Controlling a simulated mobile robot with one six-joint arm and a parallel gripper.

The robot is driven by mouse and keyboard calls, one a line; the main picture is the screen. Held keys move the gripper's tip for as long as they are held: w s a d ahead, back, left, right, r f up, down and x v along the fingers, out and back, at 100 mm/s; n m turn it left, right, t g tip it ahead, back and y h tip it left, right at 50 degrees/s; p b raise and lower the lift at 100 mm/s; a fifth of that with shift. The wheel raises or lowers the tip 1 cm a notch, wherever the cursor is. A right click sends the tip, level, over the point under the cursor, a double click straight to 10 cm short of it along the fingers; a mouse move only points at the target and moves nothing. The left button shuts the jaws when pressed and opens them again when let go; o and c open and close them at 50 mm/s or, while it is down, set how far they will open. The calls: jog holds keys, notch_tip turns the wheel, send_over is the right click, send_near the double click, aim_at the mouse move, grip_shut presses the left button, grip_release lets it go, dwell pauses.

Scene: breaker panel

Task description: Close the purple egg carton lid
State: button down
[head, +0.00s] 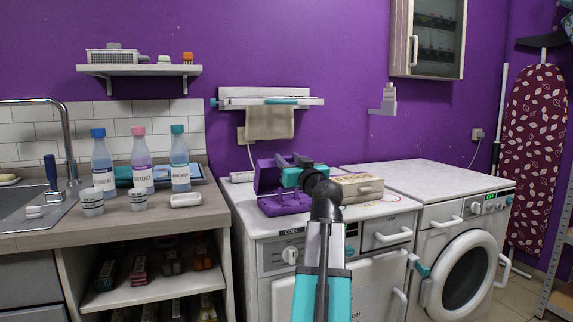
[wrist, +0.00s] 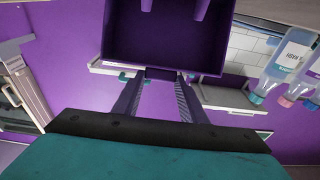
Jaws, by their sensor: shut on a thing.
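The purple egg carton stands open on the white washing machine top in the head view. Its base (head: 287,206) lies flat and its lid (head: 264,177) stands up at the back. My gripper (head: 290,160) is at the lid, partly hiding it and the carton. In the wrist view the lid (wrist: 165,45) shows as a dark purple hollow panel beyond the fingers. My gripper's fingertips (wrist: 160,76) are close together on a small tab at the lid's near edge. The fingers are shut on the lid.
Several bottles (head: 141,165) stand on the counter at left. The right-hand machine top (head: 425,176) is clear.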

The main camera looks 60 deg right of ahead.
dwell(0.3)
jog(key=c, duration=1.1)
grip_release()
jog(key=shift+d, duration=0.1)
jog(key=shift+s, duration=0.15)
jog(key=shift+b+v, duration=2.15)
jog(key=shift+v, duration=4.65)
